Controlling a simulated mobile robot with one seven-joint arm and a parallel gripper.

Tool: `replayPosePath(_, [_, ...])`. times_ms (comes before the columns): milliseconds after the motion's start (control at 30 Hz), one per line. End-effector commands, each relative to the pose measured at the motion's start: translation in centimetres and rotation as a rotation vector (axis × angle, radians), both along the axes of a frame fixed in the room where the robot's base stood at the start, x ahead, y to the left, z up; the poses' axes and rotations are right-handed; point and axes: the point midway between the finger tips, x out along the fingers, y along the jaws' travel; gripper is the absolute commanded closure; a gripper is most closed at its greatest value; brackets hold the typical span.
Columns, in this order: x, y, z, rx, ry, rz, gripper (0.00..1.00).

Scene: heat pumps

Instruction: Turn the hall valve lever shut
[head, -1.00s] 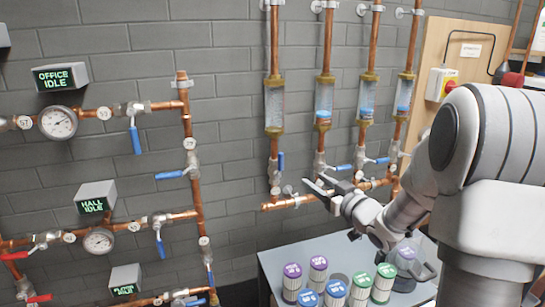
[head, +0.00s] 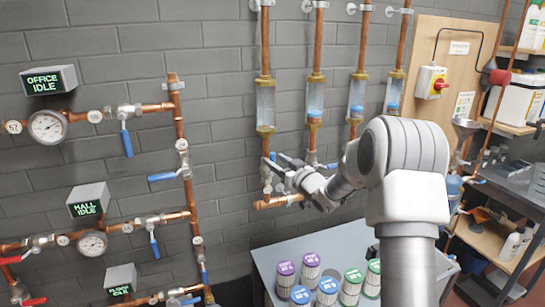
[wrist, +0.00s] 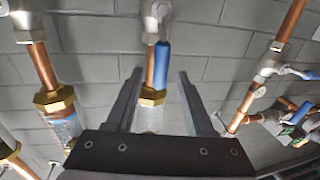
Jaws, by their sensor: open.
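The HALL sign (head: 88,200) reads "HALL IDLE" at left in the head view. Below it are the hall gauge (head: 93,243) and a horizontal copper pipe. The hall valve's blue lever (head: 153,244) hangs down from this pipe, across its line. My gripper (head: 276,164) is to the right of that lever and well apart from it, near the pipes under the clear flow tubes. In the wrist view my gripper (wrist: 160,82) is open and empty. A blue lever (wrist: 162,62) appears between and beyond its fingers; I cannot tell which valve it belongs to.
The OFFICE lever (head: 126,140) hangs above the hall line, and a sideways blue lever (head: 162,177) is on the riser. A grey table (head: 268,262) with several canisters stands below my arm. A shelf with bottles is at right.

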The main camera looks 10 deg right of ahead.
Motion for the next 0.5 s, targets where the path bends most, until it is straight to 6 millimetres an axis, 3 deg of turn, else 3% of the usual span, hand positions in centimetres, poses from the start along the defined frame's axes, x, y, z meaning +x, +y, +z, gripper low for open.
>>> replayPosePath(200, [2.0,0.8,0.0,0.0,0.001,0.0,0.47])
replayPosePath(500, [2.3,1.0,0.0,0.0,0.001,0.0,0.47])
